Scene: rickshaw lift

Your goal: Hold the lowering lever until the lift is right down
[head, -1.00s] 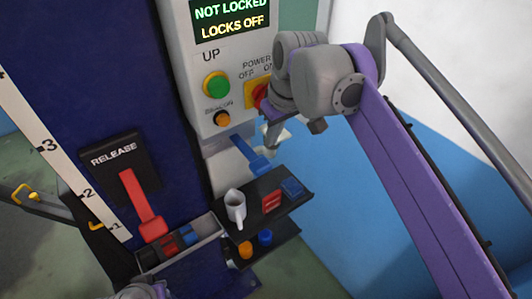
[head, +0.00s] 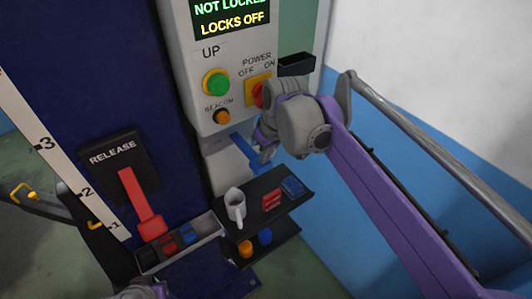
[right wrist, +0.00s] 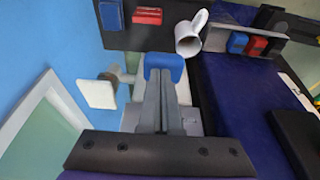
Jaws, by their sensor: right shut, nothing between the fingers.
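The lowering lever seems to be the blue lever (head: 246,152) that sticks out low on the grey control column. Its blue end (right wrist: 164,66) shows in the right wrist view, just beyond my fingertips. My right gripper (head: 267,154) is shut and empty, beside the lever's outer end in the head view. In the right wrist view the shut fingers (right wrist: 162,84) point at the blue end; I cannot tell whether they touch it. A red lever (head: 143,205) marked RELEASE hangs on the blue post.
The column carries a display (head: 231,16) reading NOT LOCKED, LOCKS OFF, a green UP button (head: 215,82) and an orange beacon button (head: 222,117). Below are a shelf (head: 262,205) with a white mug (head: 235,204) and a tray (head: 207,228) of coloured blocks.

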